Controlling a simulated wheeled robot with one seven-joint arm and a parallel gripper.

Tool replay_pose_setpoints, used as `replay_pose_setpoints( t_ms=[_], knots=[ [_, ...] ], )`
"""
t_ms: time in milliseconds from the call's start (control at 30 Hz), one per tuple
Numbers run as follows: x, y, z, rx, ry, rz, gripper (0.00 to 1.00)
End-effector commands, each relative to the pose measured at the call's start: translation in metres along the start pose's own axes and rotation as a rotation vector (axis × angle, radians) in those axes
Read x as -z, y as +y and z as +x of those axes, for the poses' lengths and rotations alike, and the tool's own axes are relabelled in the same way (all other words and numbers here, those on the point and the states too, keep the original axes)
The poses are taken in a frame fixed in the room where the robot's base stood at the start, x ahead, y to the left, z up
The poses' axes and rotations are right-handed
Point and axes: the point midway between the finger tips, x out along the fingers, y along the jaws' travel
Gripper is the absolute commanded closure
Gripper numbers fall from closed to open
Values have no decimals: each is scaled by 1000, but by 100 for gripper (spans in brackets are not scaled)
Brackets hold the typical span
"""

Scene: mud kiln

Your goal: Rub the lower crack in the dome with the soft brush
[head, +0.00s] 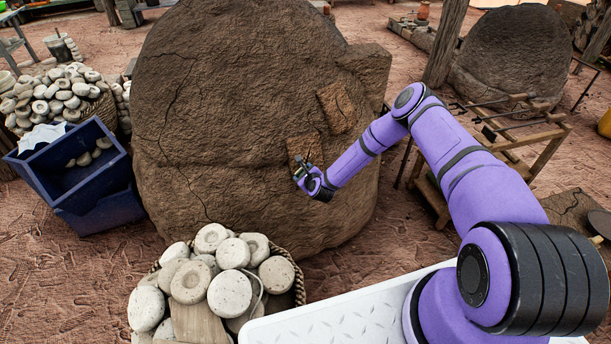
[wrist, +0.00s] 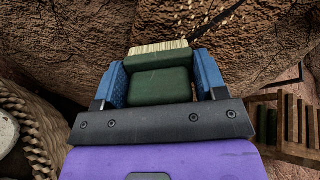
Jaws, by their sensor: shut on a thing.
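The dome (head: 240,90) is a big brown mud mound filling the middle of the head view. A long crack (head: 176,88) runs down its upper left side. A lower crack (head: 192,188) runs down its lower left side, under a ridge. My gripper (head: 301,172) is at the dome's right front, well to the right of both cracks. In the wrist view my gripper (wrist: 160,85) is shut on the soft brush (wrist: 160,84), which has a green body and cream bristles (wrist: 160,47) pointing towards the dome wall. I cannot tell whether the bristles touch it.
A basket (head: 299,285) of pale round stones stands before the dome. A blue bin (head: 98,195) stands at left, by another stone heap (head: 62,95). A wooden rack (head: 540,155) stands at right.

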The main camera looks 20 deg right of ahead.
Motion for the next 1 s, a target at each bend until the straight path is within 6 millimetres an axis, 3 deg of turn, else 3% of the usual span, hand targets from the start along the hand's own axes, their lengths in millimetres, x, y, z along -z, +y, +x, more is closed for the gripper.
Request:
replay_pose_setpoints(
  t_ms=[1000],
  knots=[
    [0,0,8,-1,0,0,54]
  ],
)
